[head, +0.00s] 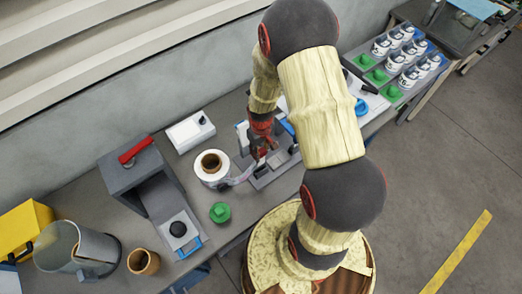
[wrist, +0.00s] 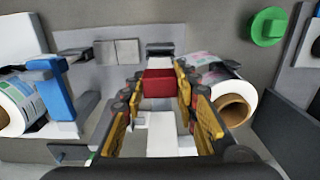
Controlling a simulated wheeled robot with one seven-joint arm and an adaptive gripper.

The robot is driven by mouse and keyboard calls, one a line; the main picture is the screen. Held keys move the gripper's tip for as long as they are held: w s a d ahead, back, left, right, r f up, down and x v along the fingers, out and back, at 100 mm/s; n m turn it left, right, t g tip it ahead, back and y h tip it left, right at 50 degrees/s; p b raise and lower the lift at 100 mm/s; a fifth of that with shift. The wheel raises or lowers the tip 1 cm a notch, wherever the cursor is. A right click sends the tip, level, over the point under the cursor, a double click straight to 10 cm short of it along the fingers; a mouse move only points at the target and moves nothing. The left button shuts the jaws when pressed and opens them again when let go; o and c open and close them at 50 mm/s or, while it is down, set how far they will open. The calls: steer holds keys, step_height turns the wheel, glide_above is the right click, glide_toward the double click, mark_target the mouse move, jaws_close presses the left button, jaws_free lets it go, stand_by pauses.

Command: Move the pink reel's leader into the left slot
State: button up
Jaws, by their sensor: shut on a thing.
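The pink reel (wrist: 236,102), a white roll with pink print and a brown core, is right of my gripper (wrist: 158,80) in the wrist view. In the head view this reel (head: 211,168) is left of the labeller (head: 275,168), and a pale strip, its leader (head: 243,176), runs right towards the labeller. My gripper (head: 263,146) is down over the labeller. Its yellow fingers are closed on a red tab (wrist: 158,84), which appears to be the leader's end. White strip shows beside the tab. The slots are hard to make out behind the fingers.
A second reel (wrist: 15,105) with green and blue print is at the wrist view's left, beside a blue lever (wrist: 57,90). A green knobbed piece (head: 220,212) lies near the pink reel. A grey box (head: 150,175) and metal can (head: 78,250) stand further left.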

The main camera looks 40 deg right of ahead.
steer(key=shift+d+f, duration=0.1)
steer(key=shift+f, duration=0.3)
steer(key=shift+f, duration=0.2)
steer(key=shift+f+b, duration=3.15)
steer(key=shift+f, duration=0.6)
steer(key=o, duration=1.2)
steer(key=shift+o, duration=0.2)
step_height(320, 180, up, 12)
